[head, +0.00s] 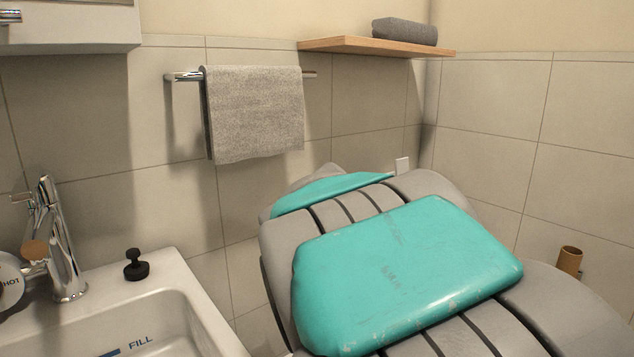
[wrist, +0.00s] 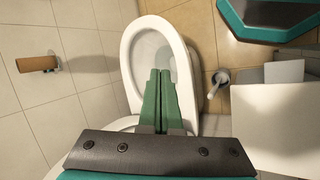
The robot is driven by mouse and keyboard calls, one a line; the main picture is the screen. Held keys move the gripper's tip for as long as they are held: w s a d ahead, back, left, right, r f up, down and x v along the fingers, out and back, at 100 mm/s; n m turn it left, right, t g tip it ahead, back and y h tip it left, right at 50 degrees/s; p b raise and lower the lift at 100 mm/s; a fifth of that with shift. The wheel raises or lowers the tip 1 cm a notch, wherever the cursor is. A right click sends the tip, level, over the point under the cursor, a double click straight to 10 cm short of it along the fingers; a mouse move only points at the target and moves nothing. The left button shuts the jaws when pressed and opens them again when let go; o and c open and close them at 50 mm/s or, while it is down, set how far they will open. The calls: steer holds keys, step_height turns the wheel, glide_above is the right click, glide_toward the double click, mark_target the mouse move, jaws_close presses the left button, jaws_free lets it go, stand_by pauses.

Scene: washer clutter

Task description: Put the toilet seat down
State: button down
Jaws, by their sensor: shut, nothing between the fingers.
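The white toilet (wrist: 128,62) shows in the wrist view as an oval rim around a pale hollow. Another white curved edge (wrist: 112,124) shows lower down, partly covered by my gripper's body. I cannot tell clearly which edge belongs to the seat or how far it is tilted. My gripper (wrist: 160,72) is shut and empty, its two green fingers side by side. In the picture the fingers overlap the lower part of the oval; contact cannot be made out. In the head view my arm hides the toilet and seat.
A brown paper roll (wrist: 37,64) is on the tiled wall left of the toilet. A toilet brush (wrist: 218,82) and a white cabinet (wrist: 270,125) stand to its right. The head view shows a sink (head: 195,300), a towel (head: 255,115) on a rail and a wooden shelf (head: 350,46).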

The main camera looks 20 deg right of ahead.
steer(key=w+d+r+h, duration=0.4)
steer(key=w+r, duration=0.4)
steer(key=w, duration=0.2)
steer(key=w+a+r+n+t+h, duration=0.1)
steer(key=w+a+r+h, duration=0.2)
steer(key=w, duration=0.3)
steer(key=w+a+r+t+h+b, duration=0.1)
steer(key=w+a+r+t+h, duration=0.1)
steer(key=w+r, duration=0.35)
steer(key=w+a+r+n+t+h, duration=0.1)
steer(key=w+a+r+h, duration=0.15)
steer(key=w, duration=0.55)
steer(key=d, duration=0.9)
steer(key=shift+w+d+f+b, duration=0.2)
steer(key=shift+w+f+b, duration=0.1)
steer(key=shift+b, duration=0.1)
steer(key=shift+s, duration=0.15)
